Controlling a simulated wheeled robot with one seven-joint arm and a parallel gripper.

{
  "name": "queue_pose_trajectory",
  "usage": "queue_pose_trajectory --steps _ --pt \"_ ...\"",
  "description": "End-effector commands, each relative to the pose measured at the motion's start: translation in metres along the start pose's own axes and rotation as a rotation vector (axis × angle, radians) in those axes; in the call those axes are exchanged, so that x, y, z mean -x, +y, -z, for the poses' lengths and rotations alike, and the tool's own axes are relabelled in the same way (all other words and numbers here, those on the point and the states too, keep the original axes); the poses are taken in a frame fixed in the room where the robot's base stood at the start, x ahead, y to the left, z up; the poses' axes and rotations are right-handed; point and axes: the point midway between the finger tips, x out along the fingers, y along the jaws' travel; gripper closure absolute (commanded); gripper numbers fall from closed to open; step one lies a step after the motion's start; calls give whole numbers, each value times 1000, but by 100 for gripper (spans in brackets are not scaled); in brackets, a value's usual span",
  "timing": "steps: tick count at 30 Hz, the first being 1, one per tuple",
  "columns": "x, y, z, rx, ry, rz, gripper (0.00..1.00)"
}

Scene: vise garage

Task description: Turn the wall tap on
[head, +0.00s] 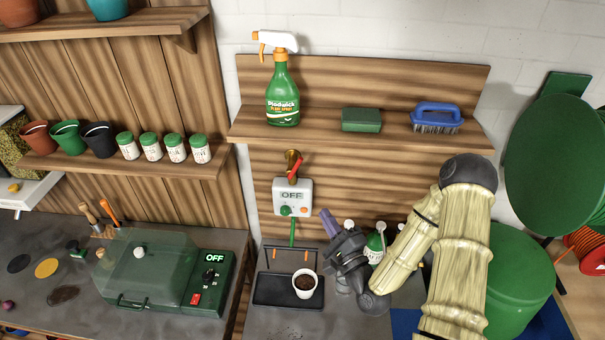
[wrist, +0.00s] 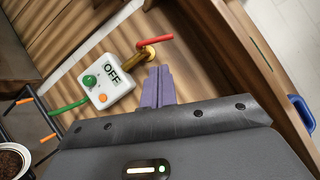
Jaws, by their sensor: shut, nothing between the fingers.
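The wall tap (head: 292,158) is brass with a red lever and is mounted on the wooden back panel below the shelf. In the wrist view its brass body (wrist: 136,60) and red lever (wrist: 155,40) are just beyond my fingertips. A white box (head: 292,197) reading OFF, with a green and an orange knob, hangs under the tap; a green hose leads from it. My gripper (head: 325,214) has purple fingers, shut and empty, to the lower right of the tap in the head view. In the wrist view my fingertips (wrist: 158,70) appear close to the lever; contact cannot be told.
A black tray (head: 265,292) with a white pot of soil (head: 305,284) is below the box. The shelf (head: 350,143) above holds a spray bottle (head: 283,95), a green sponge (head: 361,119) and a blue brush (head: 435,117). A green-lidded bottle (head: 376,245) stands behind my gripper.

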Motion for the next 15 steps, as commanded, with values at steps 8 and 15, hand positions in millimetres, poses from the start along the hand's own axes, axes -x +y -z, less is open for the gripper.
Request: queue_pose_trajectory --steps 8,15 --pt "-1 2 1 6 -1 -1 100" --pt "-8 4 3 10 -4 0 100"
